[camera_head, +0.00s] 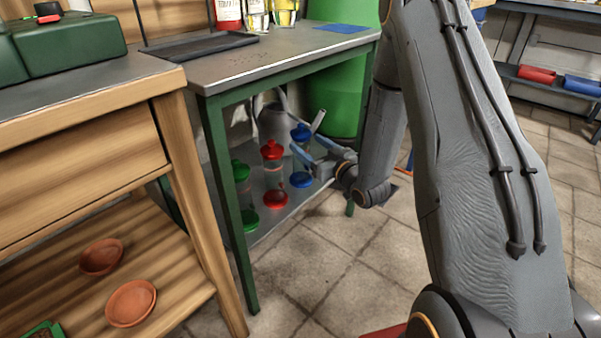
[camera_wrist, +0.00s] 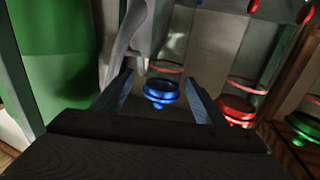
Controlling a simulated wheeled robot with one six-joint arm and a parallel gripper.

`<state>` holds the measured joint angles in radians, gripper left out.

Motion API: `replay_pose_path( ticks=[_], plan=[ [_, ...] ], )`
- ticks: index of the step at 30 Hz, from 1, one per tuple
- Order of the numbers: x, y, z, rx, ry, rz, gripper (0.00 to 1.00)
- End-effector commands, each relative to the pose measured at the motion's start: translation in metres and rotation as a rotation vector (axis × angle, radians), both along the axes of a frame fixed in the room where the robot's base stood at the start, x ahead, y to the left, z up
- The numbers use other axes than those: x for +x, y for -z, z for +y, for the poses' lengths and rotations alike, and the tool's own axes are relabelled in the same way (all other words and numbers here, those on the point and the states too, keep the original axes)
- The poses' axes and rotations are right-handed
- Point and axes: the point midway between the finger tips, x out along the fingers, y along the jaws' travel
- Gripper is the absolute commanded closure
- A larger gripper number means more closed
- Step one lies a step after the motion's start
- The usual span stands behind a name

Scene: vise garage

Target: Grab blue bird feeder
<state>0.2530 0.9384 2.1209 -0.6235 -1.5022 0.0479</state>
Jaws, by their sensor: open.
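The blue bird feeder (camera_head: 301,133) stands on the lower shelf of the green-legged table, with a blue top, clear tube and blue base. In the wrist view its blue base (camera_wrist: 160,92) lies between the two fingers, beyond their tips; its top is mostly out of that view. My gripper (camera_head: 306,146) is open and empty. In the head view it reaches in from the right, and its fingers overlap the feeder. I cannot tell whether they touch it.
A red feeder (camera_head: 272,150) and a green feeder (camera_head: 240,172) stand left of the blue one. A grey watering can (camera_head: 273,122) is behind. A green barrel (camera_head: 340,98) stands at the back. The table leg (camera_head: 232,215) and tabletop (camera_head: 250,66) bound the shelf. The front floor is clear.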

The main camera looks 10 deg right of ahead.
Motion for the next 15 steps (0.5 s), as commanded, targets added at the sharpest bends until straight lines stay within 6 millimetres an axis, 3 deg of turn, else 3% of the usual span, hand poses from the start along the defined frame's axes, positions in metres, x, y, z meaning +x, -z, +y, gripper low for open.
replay_pose_path(
  ticks=[15],
  plan=[
    [0.045,0.004,0.023,0.001,-0.002,-0.004,0.34]
  ],
)
